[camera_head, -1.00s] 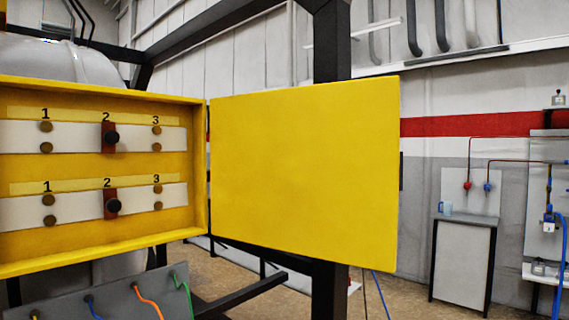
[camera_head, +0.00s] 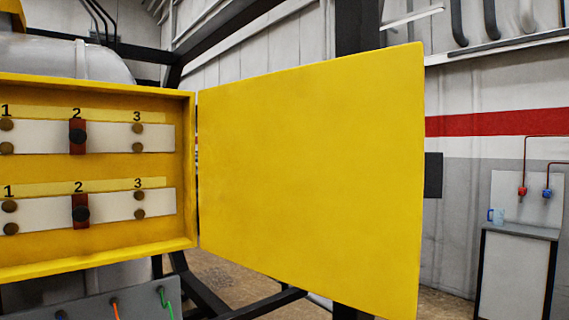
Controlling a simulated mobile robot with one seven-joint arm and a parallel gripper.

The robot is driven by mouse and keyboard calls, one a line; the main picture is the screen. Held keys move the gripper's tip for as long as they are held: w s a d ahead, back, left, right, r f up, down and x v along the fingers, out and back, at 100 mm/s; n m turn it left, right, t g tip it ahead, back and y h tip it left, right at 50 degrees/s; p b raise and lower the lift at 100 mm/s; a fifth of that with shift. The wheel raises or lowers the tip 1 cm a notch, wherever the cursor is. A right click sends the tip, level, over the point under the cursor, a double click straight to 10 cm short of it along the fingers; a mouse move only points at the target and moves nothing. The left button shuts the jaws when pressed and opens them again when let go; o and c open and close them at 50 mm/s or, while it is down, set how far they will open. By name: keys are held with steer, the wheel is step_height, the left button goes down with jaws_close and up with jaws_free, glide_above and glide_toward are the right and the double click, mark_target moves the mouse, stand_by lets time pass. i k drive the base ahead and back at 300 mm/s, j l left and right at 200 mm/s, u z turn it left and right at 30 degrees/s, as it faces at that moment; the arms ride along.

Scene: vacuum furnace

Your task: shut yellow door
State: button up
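The yellow door (camera_head: 310,180) stands wide open to the right of the yellow box (camera_head: 188,215), joined along the box's right edge. Its flat face is turned toward me, and its free edge is at the right, nearer to me than the hinge side. A dark piece (camera_head: 433,175), perhaps the door's handle, shows just past that free edge. Inside the open box are two white strips with positions marked 1, 2 and 3, each with a red piece and black knob at 2. My gripper is not in view.
Below the box is a grey panel (camera_head: 140,300) with coloured cables. A black post and frame bars (camera_head: 358,30) stand behind the door.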

mark_target(311, 176)
steer(key=i+l+u, duration=0.15)
steer(key=l+u, duration=0.2)
steer(key=l, duration=0.3)
steer(key=i+l+u, duration=0.1)
steer(key=l+u, duration=0.25)
steer(key=l, duration=0.25)
steer(key=l+u, duration=0.35)
steer(key=l, duration=0.35)
steer(key=l+u, duration=0.3)
steer(key=l, duration=0.15)
steer(key=l+u, duration=0.25)
steer(key=l, duration=0.25)
steer(key=i+l+u, duration=0.25)
steer(key=l+u, duration=0.3)
steer(key=l, duration=0.15)
steer(key=k+l+z, duration=0.15)
steer(key=k+z, duration=0.3)
steer(key=k+l+z, duration=0.4)
steer(key=k+j, duration=0.05)
steer(key=j, duration=0.05)
